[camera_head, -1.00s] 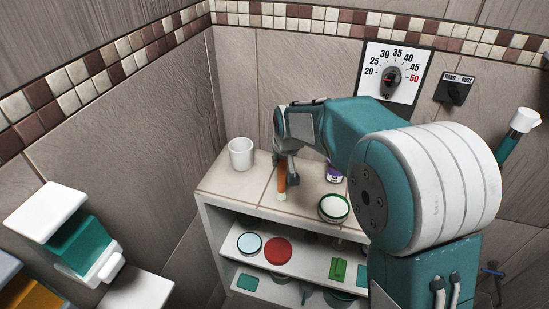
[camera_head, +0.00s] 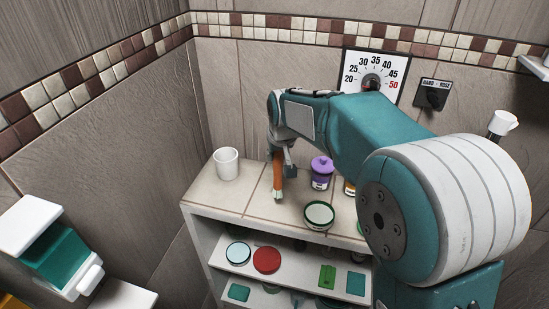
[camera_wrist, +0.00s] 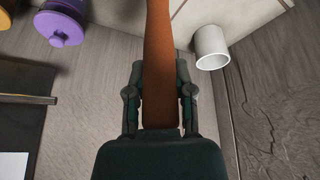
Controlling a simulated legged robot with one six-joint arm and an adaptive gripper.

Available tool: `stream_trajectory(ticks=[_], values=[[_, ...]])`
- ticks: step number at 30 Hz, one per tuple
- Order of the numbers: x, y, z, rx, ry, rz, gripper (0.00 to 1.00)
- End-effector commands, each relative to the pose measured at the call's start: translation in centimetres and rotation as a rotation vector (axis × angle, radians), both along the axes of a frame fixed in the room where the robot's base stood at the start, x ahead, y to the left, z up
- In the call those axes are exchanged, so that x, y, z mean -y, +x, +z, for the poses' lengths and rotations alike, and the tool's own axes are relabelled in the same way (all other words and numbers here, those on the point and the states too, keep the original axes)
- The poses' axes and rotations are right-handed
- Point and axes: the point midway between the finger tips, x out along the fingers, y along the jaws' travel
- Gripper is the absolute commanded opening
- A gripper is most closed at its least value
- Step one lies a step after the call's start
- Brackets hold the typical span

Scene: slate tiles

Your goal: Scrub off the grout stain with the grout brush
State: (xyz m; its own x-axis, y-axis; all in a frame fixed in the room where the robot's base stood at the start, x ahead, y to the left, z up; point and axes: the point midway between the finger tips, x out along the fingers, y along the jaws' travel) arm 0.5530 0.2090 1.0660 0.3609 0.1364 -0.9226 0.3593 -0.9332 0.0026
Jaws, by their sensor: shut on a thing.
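The grout brush (camera_head: 278,178) has an orange-brown handle and hangs roughly upright, bristle end down, at the tiled shelf top (camera_head: 240,197). My gripper (camera_head: 283,165) is shut on its handle. In the wrist view, the handle (camera_wrist: 160,70) runs between the two fingers of my gripper (camera_wrist: 160,95) and out of the top of the picture, so the bristles are hidden there. In the head view the pale bristle end is small, and I cannot tell whether it touches the tile. Grout lines cross the shelf top. I cannot make out a distinct stain.
A white cup (camera_head: 227,164) stands left of the brush. A purple-lidded jar (camera_head: 321,172) and a green-rimmed round dish (camera_head: 319,215) stand to the right. Lower shelves hold a red disc (camera_head: 267,260) and other items. Walls close in behind and left.

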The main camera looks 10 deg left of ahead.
Motion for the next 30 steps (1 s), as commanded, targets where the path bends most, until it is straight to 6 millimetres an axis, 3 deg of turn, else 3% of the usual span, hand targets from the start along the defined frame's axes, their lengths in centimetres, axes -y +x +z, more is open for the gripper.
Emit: stream_trajectory(ticks=[8,24,30], values=[[0.4,-0.4,2.1,0.003,0.001,-0.002,0.00],[0.4,-0.4,2.2,0.001,0.000,-0.001,0.00],[0.2,2.2,2.1,0.000,0.000,-0.007,0.00]])
